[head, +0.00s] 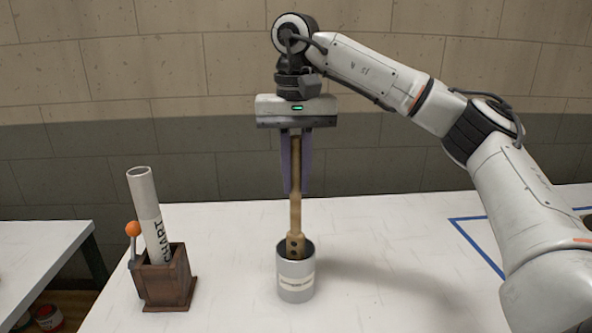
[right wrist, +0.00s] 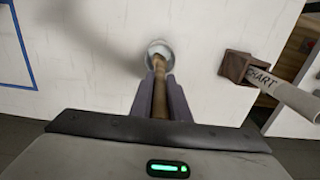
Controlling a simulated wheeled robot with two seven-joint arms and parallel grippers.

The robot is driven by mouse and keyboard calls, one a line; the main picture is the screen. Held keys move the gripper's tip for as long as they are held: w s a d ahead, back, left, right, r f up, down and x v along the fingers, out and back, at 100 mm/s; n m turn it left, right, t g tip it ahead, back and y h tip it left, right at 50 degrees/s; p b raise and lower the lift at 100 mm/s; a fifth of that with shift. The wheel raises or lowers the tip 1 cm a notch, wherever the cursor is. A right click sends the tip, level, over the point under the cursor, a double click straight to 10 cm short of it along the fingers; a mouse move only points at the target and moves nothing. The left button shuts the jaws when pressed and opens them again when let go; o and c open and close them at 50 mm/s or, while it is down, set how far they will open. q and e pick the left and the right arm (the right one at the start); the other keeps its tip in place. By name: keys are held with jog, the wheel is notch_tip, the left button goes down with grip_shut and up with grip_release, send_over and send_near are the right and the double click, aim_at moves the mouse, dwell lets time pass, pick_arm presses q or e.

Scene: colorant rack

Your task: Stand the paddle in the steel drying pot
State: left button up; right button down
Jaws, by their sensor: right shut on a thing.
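The wooden paddle (head: 295,215) hangs upright from my right gripper (head: 296,188), which is shut on its handle. The paddle's lower end, with dark holes, is inside the mouth of the steel drying pot (head: 296,290). The pot stands upright on the white table and has a pale label. Its front wall hides the paddle's tip, so I cannot tell if it touches the bottom. In the right wrist view the paddle (right wrist: 159,100) runs between the fingers toward the pot (right wrist: 159,46). My left gripper is not in view.
A wooden box (head: 165,283) left of the pot holds a leaning white tube marked CHART (head: 148,208) and an orange-knobbed stick (head: 133,230). Blue tape (head: 476,243) marks the table at right. Another table (head: 40,255) stands at far left, with red cans (head: 48,317) below. Table around the pot is clear.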

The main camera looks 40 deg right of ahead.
aim_at(296, 138)
jog(key=shift+f+b, duration=0.75)
jog(key=shift+f, duration=1.05)
jog(key=c, duration=1.6)
grip_release()
notch_tip(296, 138, up, 10)
jog(key=p, duration=0.4)
jog(key=shift+r, duration=0.15)
jog(key=shift+s, duration=0.1)
